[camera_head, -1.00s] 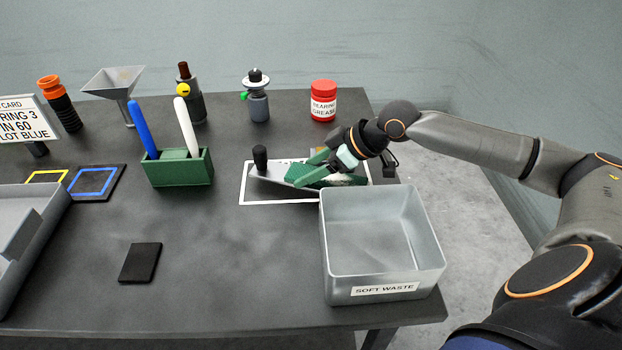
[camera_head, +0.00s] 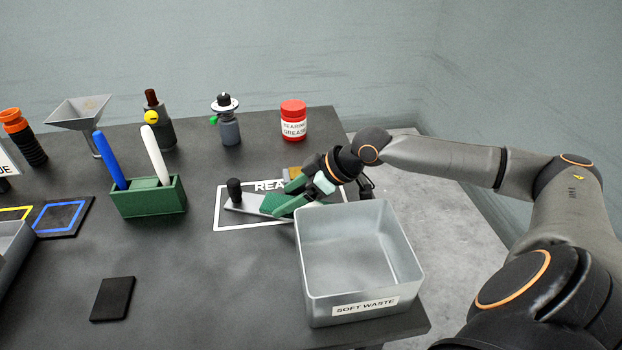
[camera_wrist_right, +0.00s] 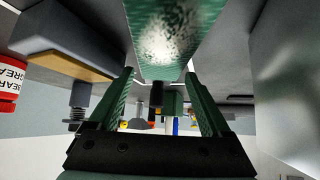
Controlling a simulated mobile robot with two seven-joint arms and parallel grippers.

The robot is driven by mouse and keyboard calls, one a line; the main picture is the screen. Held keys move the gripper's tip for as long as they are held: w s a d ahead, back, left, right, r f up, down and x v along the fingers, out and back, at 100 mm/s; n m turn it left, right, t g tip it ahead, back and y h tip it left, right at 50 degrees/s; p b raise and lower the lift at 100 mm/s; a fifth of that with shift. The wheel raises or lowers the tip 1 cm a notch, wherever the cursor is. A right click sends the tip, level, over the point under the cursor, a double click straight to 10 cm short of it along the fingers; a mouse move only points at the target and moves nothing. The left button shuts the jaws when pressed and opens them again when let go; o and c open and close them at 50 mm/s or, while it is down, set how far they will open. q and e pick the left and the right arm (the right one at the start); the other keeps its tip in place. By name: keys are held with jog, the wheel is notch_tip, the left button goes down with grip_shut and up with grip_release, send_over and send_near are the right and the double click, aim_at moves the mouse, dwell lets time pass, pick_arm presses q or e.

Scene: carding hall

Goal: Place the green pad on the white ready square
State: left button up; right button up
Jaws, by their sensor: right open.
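The white outlined ready square (camera_head: 222,228) lies at the right of the table, its lettering partly hidden. A grey plate with a black knob (camera_head: 235,190) lies inside its outline. My right gripper (camera_head: 280,203) has green fingers and reaches over the square from the right. In the right wrist view its fingers (camera_wrist_right: 162,100) are apart with nothing clasped between them. A green-edged, shiny slab (camera_wrist_right: 168,35) shows just above them. My left gripper is not in view.
The soft waste bin (camera_head: 318,315) stands close in front of the right gripper. A tan-edged block (camera_head: 292,173) sits just behind it. The grease jar (camera_head: 293,122) and green holder (camera_head: 150,199) stand farther off. A black block (camera_head: 112,299) lies front left; table around it is clear.

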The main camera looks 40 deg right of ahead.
jog(key=p+v, duration=0.1)
jog(key=v, duration=0.8)
jog(key=shift+s+r+p, duration=0.1)
jog(key=shift+r+p, duration=0.15)
jog(key=shift+p, duration=0.15)
jog(key=shift+s+d+r, duration=0.35)
jog(key=shift+s, duration=0.05)
